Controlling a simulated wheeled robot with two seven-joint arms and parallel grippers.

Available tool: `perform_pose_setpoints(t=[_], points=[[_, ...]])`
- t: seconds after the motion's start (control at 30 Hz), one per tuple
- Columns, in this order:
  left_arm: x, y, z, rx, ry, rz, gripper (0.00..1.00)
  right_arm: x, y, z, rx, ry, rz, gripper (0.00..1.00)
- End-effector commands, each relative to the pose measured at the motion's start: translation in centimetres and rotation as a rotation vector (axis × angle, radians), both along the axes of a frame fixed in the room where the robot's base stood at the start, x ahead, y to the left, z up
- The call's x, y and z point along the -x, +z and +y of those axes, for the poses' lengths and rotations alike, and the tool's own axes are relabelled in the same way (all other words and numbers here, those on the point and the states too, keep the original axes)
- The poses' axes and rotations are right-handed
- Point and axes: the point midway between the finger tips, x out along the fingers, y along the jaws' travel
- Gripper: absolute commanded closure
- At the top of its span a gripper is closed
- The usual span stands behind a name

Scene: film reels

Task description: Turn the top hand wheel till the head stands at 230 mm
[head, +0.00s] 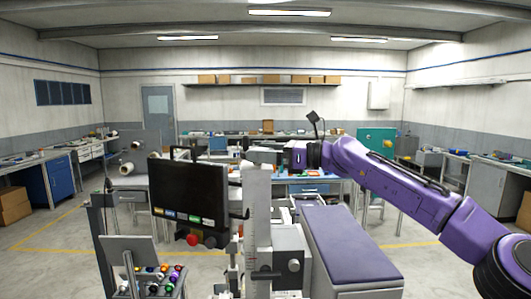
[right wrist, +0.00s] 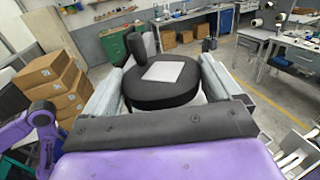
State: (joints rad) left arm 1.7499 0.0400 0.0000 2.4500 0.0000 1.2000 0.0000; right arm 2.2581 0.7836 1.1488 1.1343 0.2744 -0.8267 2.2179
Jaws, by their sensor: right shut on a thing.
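A pale upright column (head: 257,205) with a graduated scale stands at the centre of the head view. The scale's figures are too small to read. A grey block (head: 290,262) with a dark knob sits at the column's lower right; I cannot tell whether it is the head. My right gripper (head: 290,152) is by the column's top. In the right wrist view, the black round hand wheel (right wrist: 160,92) with a pale square on top lies between the two fingers of that gripper (right wrist: 172,88), which is shut on it. My left gripper is not in view.
A black monitor (head: 188,198) stands left of the column, with a red knob (head: 193,239) below it. A long purple-topped bench (head: 345,245) lies to the right. A small rack with coloured caps (head: 155,282) is at front left. Stacked cardboard boxes (right wrist: 55,82) show in the wrist view.

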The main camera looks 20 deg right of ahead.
Motion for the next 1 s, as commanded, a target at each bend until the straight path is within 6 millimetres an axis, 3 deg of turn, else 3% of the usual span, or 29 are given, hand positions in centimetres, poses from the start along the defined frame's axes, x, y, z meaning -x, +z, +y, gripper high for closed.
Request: perform_pose_setpoints(t=[0.9,0.93,1.0], points=[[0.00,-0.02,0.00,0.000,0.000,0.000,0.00,-0.03,-0.29,0.13,0.006,0.002,0.002,0.39],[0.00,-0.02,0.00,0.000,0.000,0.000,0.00,-0.03,-0.29,0.13,0.006,0.002,0.002,0.05],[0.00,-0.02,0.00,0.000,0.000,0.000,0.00,-0.03,-0.29,0.11,0.005,0.002,0.002,0.00]])
